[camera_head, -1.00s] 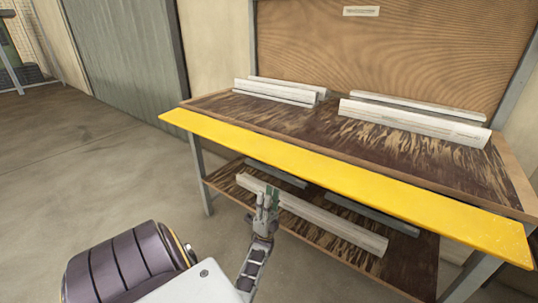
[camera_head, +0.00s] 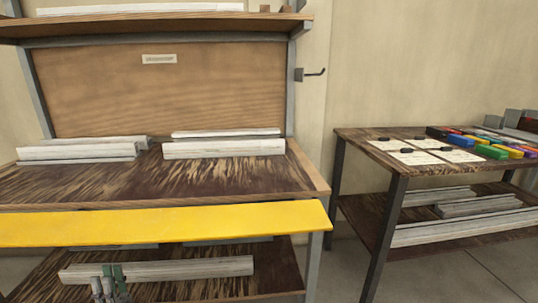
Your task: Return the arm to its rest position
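My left gripper (camera_head: 109,280) shows at the bottom left of the head view, low in front of the bench. It has grey fingers with green parts near the tips. The gap between its fingertips is too small to judge, and I see nothing clearly held in it. A pale profile (camera_head: 190,268) on the bench's lower shelf appears behind it; I cannot tell whether they touch. My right gripper is out of view.
The bench top (camera_head: 130,180) bears pale profiles (camera_head: 224,148) at its back, with a yellow strip (camera_head: 170,224) along its front. To the right, a side table (camera_head: 360,133) holds white cards (camera_head: 412,157) and colored boxes (camera_head: 491,151). Bare floor (camera_head: 450,280) lies before the side table.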

